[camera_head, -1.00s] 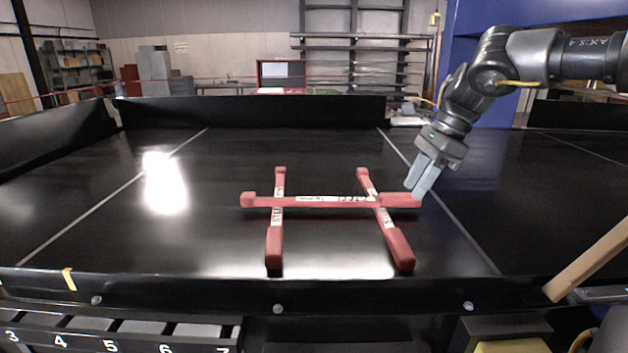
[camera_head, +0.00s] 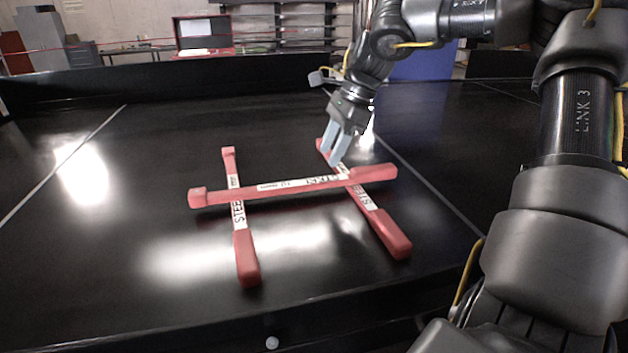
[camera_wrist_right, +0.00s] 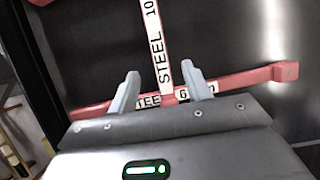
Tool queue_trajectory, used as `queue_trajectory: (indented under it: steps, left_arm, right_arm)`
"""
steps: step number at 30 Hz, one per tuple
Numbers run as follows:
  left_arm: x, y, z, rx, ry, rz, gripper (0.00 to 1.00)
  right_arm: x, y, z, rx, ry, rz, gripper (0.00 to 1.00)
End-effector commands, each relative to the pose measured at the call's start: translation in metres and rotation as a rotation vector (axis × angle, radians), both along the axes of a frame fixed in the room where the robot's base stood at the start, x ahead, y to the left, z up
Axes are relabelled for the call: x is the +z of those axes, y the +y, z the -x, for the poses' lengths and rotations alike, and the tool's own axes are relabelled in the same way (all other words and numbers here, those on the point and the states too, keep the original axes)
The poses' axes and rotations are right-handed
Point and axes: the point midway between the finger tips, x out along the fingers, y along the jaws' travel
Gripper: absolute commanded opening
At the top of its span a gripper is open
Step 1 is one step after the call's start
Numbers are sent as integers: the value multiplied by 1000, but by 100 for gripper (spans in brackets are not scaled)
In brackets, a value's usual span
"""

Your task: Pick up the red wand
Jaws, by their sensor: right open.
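Three red wands with white labels lie on a black surface. One wand (camera_head: 375,174) lies crosswise over the left wand (camera_head: 246,258) and the right wand (camera_head: 392,238). My right gripper (camera_head: 338,145) is open and empty, pointing down just beyond the crosswise wand, near the far part of the right wand. In the right wrist view, the crosswise wand (camera_wrist_right: 153,40) runs up the picture between the open fingertips (camera_wrist_right: 162,78). The right wand (camera_wrist_right: 245,80) runs across there, partly hidden by the fingers. Contact cannot be told. My left gripper is out of view.
The black conveyor surface (camera_head: 120,270) is clear to the left of the wands. A low black wall (camera_head: 200,72) runs along its back. A red-framed case (camera_head: 203,35) and shelving stand beyond.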

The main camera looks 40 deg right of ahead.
Motion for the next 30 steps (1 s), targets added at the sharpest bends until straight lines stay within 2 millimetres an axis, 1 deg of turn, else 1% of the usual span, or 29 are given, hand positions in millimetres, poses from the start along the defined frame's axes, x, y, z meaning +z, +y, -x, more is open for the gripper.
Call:
queue_trajectory:
  steps: [3,8,11,16,18,21,24,29,30]
  left_arm:
    - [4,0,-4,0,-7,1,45]
    - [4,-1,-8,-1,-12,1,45]
    - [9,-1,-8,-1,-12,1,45]
    - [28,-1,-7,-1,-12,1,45]
    - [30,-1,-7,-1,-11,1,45]
    - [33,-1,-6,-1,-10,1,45]
    - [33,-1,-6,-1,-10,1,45]
    - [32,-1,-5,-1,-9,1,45]
    - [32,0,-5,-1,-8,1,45]
  right_arm:
    - [-11,5,-2,0,1,-2,49]
    - [-15,6,-3,-1,-1,-1,49]
    - [-18,8,-4,0,3,-2,49]
    - [-37,19,-8,0,6,-3,49]
    - [-48,23,-11,1,4,-2,49]
    - [-58,25,-12,0,2,0,49]
    - [-61,27,-13,-1,1,-2,49]
    - [-62,27,-14,0,-1,0,49]
    - [-62,26,-14,0,-1,0,46]
